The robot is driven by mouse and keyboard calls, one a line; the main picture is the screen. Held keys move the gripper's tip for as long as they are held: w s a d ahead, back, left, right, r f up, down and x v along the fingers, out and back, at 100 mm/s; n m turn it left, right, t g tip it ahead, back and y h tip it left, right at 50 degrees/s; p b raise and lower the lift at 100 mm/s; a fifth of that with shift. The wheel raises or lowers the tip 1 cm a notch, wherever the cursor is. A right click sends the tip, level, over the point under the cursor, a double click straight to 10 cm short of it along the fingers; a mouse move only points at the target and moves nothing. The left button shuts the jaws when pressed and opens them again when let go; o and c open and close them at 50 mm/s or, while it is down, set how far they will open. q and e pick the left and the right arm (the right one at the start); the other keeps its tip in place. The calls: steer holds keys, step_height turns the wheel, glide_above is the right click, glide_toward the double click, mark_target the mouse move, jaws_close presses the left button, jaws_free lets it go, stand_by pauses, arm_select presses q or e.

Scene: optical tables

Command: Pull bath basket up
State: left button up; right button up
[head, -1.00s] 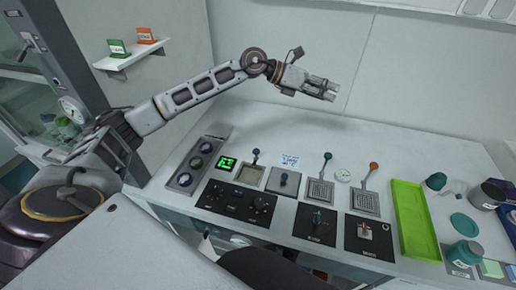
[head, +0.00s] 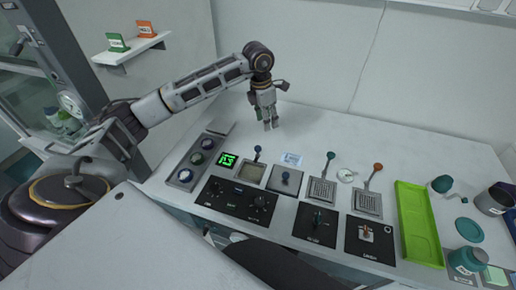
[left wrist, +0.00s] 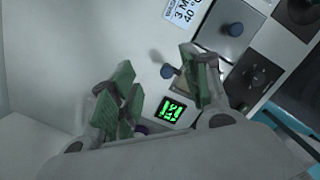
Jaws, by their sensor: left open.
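A small square bath (head: 249,173) is set in the bench, with a blue-knobbed lever (head: 257,149) at its back edge. Two grated square units stand to its right, one with a green-knobbed lever (head: 331,156), one with an orange-knobbed lever (head: 378,167). I cannot tell which unit holds the basket. My left gripper (head: 270,127) points down, open and empty, above and behind the blue-knobbed lever. In the left wrist view a blue knob (left wrist: 168,71) shows between the spread fingers (left wrist: 157,62), apart from them. My right gripper is not in view.
A green digital display (head: 227,160) and a panel of round dials (head: 195,161) lie left of the bath. A blue-knobbed plate (head: 285,180) is close on its right. A lime tray (head: 417,222) and teal jars (head: 467,260) stand at the right.

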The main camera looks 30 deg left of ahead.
mark_target(258, 148)
arm_select(q)
steer(key=s+a, duration=0.1)
steer(key=s+a+g+y, duration=0.1)
steer(key=shift+s+f+n, duration=0.15)
steer(key=shift+s+n, duration=0.15)
steer(key=shift+s, duration=0.05)
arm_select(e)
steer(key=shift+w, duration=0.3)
arm_select(q)
steer(key=shift+f, duration=0.1)
step_height(258, 148, down, 12)
steer(key=shift+r+p, duration=0.1)
steer(key=shift+p, duration=0.6)
steer(key=shift+f, duration=0.9)
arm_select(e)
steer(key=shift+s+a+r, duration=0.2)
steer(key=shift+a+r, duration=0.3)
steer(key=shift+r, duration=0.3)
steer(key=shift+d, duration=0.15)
arm_select(q)
steer(key=c, duration=0.9)
jaws_close()
